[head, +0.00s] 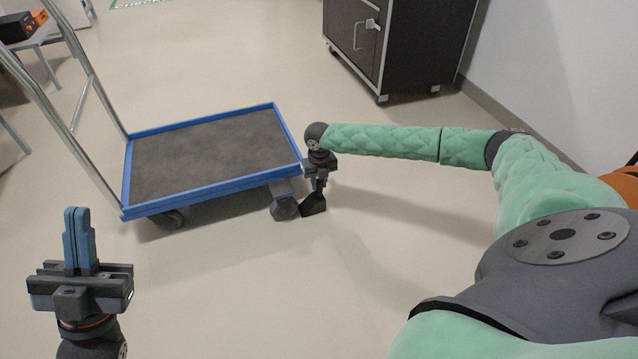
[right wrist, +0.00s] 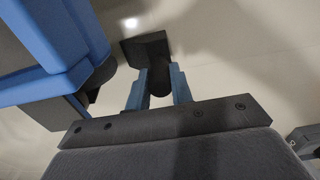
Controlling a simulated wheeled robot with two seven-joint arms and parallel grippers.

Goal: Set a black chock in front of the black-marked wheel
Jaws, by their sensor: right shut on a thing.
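The black chock (head: 314,205) is at floor level just right of the trolley's near right wheel (head: 285,208). The gap between them is very small, and I cannot tell whether they touch. No black mark on the wheel is clear. My right gripper (head: 319,184) points down and is shut on the chock's upright grip. In the right wrist view the chock (right wrist: 148,47) extends beyond the two blue fingertips (right wrist: 160,88), with its dark grip between them. My left gripper (head: 77,238) is shut and empty, in front of the trolley at the lower left.
The blue-rimmed trolley (head: 235,184) has a bare grey deck and a metal push handle (head: 85,85) on the left. Its blue edge is close beside my right gripper in the right wrist view (right wrist: 60,50). A dark wheeled cabinet (head: 400,50) stands behind. The near floor is clear.

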